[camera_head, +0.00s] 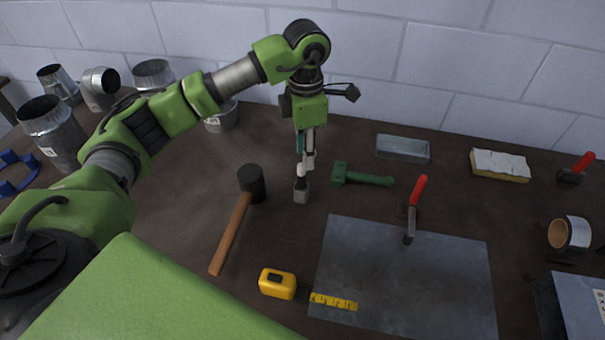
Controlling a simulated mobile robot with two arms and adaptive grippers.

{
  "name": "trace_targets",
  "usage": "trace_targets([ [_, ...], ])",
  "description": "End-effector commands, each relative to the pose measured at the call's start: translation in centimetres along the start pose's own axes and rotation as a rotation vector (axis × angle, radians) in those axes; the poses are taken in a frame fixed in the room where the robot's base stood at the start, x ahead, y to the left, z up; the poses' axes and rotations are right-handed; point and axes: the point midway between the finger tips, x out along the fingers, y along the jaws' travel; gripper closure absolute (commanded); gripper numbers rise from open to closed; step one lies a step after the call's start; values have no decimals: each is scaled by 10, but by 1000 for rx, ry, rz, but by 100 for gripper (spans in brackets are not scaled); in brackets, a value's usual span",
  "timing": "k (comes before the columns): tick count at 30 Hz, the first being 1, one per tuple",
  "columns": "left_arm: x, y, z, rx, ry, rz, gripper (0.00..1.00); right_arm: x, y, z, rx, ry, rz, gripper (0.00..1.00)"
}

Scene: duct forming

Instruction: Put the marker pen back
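My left gripper (304,178) points down over the table, between the black mallet and the green tool. White and grey finger parts show at its lower end. I cannot make out whether its fingers are closed on something. I cannot pick out a marker pen with certainty. My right gripper is out of view.
A black mallet (252,183) and a yellow tape measure (277,284) lie near a metal sheet (400,285). A red-handled tool (416,192) overlaps the sheet's far edge. A green tool (362,177) and a metal tray (402,150) lie behind. Duct pieces (52,132) stand left.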

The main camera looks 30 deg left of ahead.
Motion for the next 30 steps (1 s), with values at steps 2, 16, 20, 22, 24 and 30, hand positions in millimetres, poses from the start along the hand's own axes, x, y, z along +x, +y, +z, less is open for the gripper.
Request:
trace_targets([
  [2, -16, 1, 1, 0, -4, 3, 70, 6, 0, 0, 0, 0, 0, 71],
  [16, -53, 0, 0, -1, 1, -1, 70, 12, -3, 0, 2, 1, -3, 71],
  [20, -53, 0, 0, -1, 1, -1, 70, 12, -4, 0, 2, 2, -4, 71],
  [22, -53, 0, 0, -1, 1, -1, 70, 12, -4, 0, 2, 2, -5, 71],
  [24, -53, 0, 0, -1, 1, -1, 70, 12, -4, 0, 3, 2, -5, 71],
  [30, -53, 0, 0, 0, 1, -1, 70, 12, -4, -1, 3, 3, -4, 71],
])
